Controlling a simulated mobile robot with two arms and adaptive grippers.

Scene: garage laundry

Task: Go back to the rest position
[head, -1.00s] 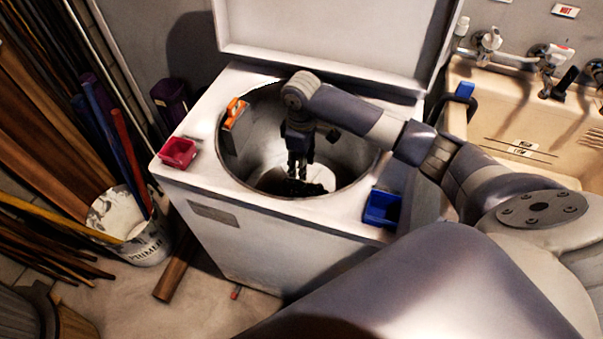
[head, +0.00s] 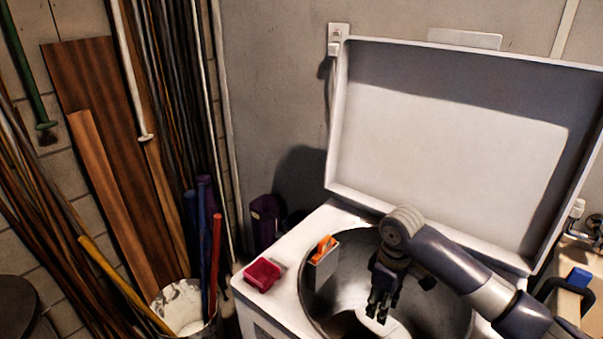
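My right gripper (head: 378,307) hangs fingers-down over the round drum opening of the white top-loading washer (head: 312,217). Its fingers look slightly apart, with nothing seen between them. The arm reaches in from the lower right. The washer's lid (head: 450,130) stands open behind the arm. My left gripper is out of the frame.
An orange-and-white box (head: 323,254) sits at the drum's left rim. A primer bucket (head: 184,303) with poles stands at left by leaning boards (head: 110,150). A sink edge (head: 581,250) is at right.

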